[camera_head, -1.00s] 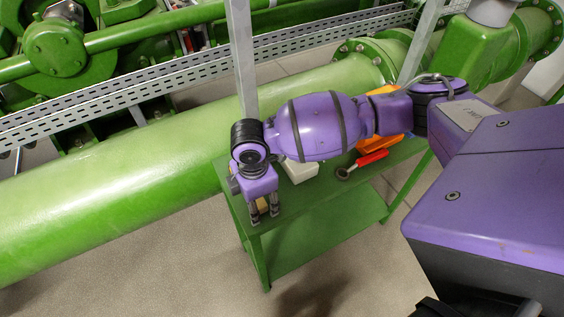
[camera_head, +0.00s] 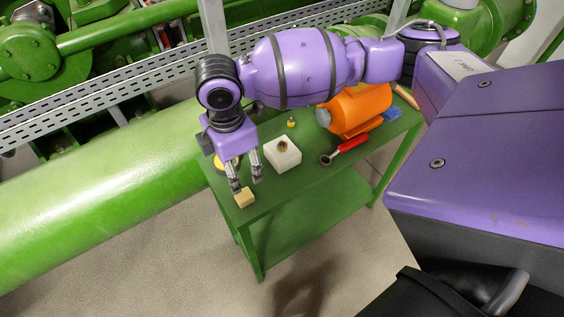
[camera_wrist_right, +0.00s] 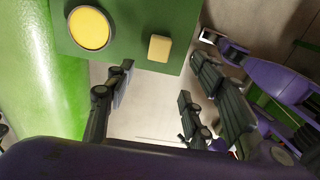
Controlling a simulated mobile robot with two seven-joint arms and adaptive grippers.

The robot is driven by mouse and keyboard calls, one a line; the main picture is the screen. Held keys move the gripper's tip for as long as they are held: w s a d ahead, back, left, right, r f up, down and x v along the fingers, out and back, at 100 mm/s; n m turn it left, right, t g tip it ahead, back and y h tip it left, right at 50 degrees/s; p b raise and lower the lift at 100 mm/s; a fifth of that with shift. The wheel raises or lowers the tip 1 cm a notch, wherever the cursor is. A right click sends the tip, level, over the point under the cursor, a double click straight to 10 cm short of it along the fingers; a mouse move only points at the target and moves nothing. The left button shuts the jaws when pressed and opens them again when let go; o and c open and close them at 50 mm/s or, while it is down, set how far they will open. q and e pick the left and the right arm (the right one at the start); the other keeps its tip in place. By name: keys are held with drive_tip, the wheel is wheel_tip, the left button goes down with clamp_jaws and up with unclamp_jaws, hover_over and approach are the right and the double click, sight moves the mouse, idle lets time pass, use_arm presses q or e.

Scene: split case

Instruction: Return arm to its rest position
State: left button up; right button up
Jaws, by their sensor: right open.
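My right arm (camera_head: 300,68), purple with dark bands, reaches across above the back of a green table (camera_head: 262,205). My right gripper (camera_head: 247,186) points down over the table's left end, open and empty. A small yellow block (camera_head: 244,198) lies at the table edge, beneath the fingertips in the head view. In the right wrist view, the open fingers (camera_wrist_right: 155,82) have only floor between them, and the yellow block (camera_wrist_right: 159,48) lies beyond them, apart from both.
On the table are a yellow disc (camera_head: 221,161), partly hidden, a white block (camera_head: 283,155), a small brass piece (camera_head: 291,123), a red-handled tool (camera_head: 346,147), an orange motor-like cylinder (camera_head: 357,108) and a blue block (camera_head: 393,114). A large green pipe (camera_head: 90,190) runs behind.

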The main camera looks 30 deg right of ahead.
idle(0.3)
drive_tip(key=s+a+f+m+t+y, duration=0.1)
drive_tip(key=s+a+f+m+y, duration=0.35)
drive_tip(key=s+a+f, duration=0.6)
drive_tip(key=s+d+f+m+h, duration=0.25)
drive_tip(key=s+d+m, duration=0.45)
drive_tip(key=s+d, duration=0.35)
drive_tip(key=s+d+f+m+h, duration=0.1)
drive_tip(key=s+d+m+h, duration=0.2)
drive_tip(key=s+d+m, duration=0.7)
drive_tip(key=w+a+f+n+t+y, duration=0.1)
drive_tip(key=w+a+f+n+t, duration=0.1)
drive_tip(key=w+f+t, duration=0.5)
drive_tip(key=shift+w+a+f+n, duration=0.4)
drive_tip(key=shift+w+f+n, duration=0.35)
drive_tip(key=shift+w+f, duration=1.05)
drive_tip(key=shift+s+f, duration=0.2)
drive_tip(key=shift+s, duration=0.1)
